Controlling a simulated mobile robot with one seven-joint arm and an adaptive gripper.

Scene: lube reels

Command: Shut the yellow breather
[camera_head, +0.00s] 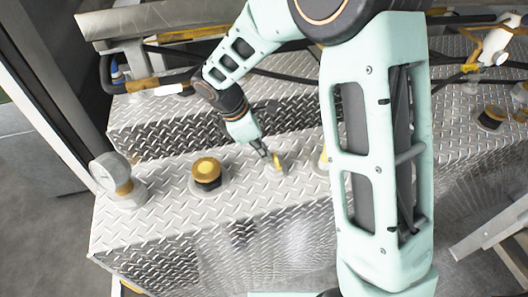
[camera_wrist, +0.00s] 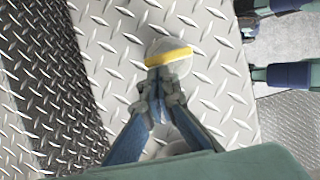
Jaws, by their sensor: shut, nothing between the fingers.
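The yellow breather appears to be the small round pale fitting with a yellow bar handle (camera_head: 277,160) on the diamond-plate step. It also shows in the wrist view as a pale disc with a yellow bar (camera_wrist: 172,56) lying across it. My gripper (camera_head: 267,154) is shut and empty, with its fingertips right at the yellow bar. In the wrist view my gripper (camera_wrist: 160,82) points at the near side of the bar, and I cannot tell whether it touches it. The fingertips hide part of the disc.
Black hoses (camera_head: 165,80) run behind. The plate around the fitting is clear.

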